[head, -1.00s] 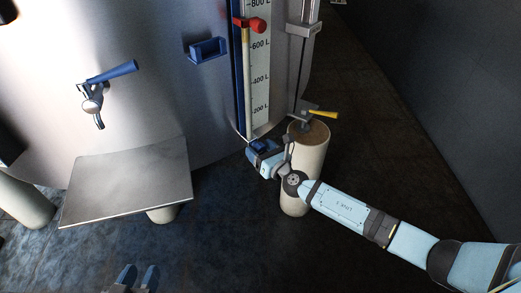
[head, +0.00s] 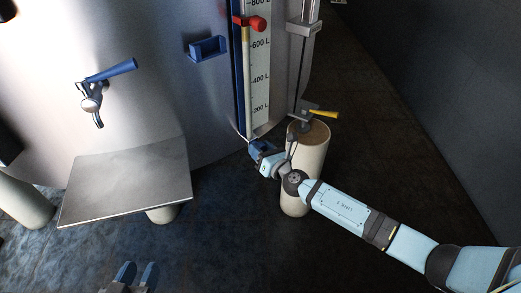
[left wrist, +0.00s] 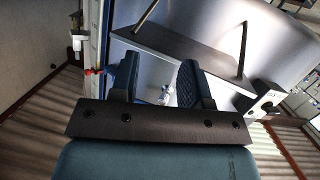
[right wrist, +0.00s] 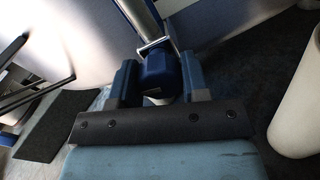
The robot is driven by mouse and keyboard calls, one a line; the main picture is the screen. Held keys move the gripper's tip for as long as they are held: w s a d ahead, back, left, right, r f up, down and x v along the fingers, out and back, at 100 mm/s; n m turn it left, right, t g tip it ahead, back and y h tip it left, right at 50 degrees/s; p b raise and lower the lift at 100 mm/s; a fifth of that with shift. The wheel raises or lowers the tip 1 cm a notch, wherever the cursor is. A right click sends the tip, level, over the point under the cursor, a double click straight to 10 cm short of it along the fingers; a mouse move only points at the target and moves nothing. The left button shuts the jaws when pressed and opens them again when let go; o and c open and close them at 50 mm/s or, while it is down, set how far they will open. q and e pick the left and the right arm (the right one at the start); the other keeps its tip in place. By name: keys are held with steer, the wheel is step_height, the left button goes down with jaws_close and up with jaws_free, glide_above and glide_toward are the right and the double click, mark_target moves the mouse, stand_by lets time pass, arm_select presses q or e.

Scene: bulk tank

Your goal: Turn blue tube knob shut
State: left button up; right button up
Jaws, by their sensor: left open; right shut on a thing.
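The blue tube knob (right wrist: 155,72) is at the foot of the sight tube (right wrist: 143,18) in the right wrist view. My right gripper (right wrist: 158,78) is shut on it, one finger on each side. In the head view my right gripper (head: 262,152) is low at the bottom of the volume scale (head: 258,80), and the fingers largely hide the knob. My left gripper (head: 140,276) is open and empty at the bottom edge of the head view, far from the knob. Its open fingers (left wrist: 162,82) also show in the left wrist view.
A pale cylindrical leg (head: 308,160) stands just right of my right gripper, with a yellow-handled valve (head: 320,114) above. A metal shelf (head: 130,183) and a blue-handled tap (head: 100,85) are at left. A red knob (head: 257,24) sits higher on the scale. The floor at right is clear.

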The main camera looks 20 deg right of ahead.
steer(key=shift+m, duration=2.2)
steer(key=m, duration=0.2)
steer(key=shift+m, duration=0.3)
steer(key=m, duration=0.2)
steer(key=shift+r+m+p, duration=0.1)
steer(key=shift+m+p, duration=0.2)
steer(key=shift+p, duration=0.05)
steer(key=shift+m+p, duration=0.4)
steer(key=shift+m, duration=0.5)
steer(key=m+p, duration=0.1)
steer(key=m, duration=0.1)
steer(key=shift+m+g+y, duration=0.3)
steer(key=shift+m, duration=0.1)
arm_select(q)
steer(key=f, duration=0.1)
steer(key=s+a+f+g, duration=0.1)
steer(key=a+f+g+y+p, duration=0.1)
steer(key=shift+s+f, duration=0.3)
steer(key=shift+s, duration=0.1)
arm_select(e)
steer(key=shift+m, duration=0.6)
arm_select(q)
steer(key=shift+w, duration=0.1)
arm_select(e)
steer(key=shift+m, duration=0.3)
